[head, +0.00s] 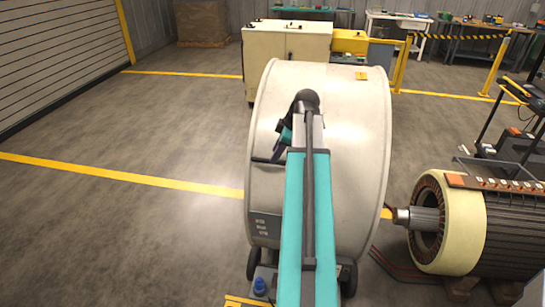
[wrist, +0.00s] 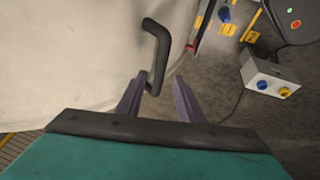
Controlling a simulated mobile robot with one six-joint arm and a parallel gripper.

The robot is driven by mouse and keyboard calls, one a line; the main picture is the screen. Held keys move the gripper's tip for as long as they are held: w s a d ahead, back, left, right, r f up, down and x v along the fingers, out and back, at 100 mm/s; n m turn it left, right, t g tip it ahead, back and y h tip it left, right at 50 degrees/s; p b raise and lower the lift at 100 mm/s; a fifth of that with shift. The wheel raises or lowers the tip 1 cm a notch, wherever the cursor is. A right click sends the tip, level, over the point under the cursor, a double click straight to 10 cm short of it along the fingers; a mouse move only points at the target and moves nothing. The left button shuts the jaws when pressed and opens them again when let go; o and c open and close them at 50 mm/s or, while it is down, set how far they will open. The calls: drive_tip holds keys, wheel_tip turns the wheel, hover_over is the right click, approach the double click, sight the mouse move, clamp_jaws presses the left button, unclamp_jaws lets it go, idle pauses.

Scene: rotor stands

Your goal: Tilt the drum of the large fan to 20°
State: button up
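In the wrist view the drum's pale side (wrist: 70,60) fills the left. A black bent handle (wrist: 160,45) stands out from it, its lower end between my fingers, closer to the left one. My gripper (wrist: 160,76) is open, with a gap beside the handle on the right. In the head view my gripper (head: 278,148) is at the drum's side, partly hidden by my wrist. I cannot read the drum's angle.
A large motor rotor (head: 450,225) with copper windings lies right of the fan. A cream cabinet (head: 285,45) stands behind it. A grey box (wrist: 272,78) with yellow and blue knobs shows in the wrist view. The floor at left is clear.

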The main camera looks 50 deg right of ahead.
drive_tip(key=shift+p+x, duration=0.3)
drive_tip(key=shift+x, duration=1.3)
clamp_jaws()
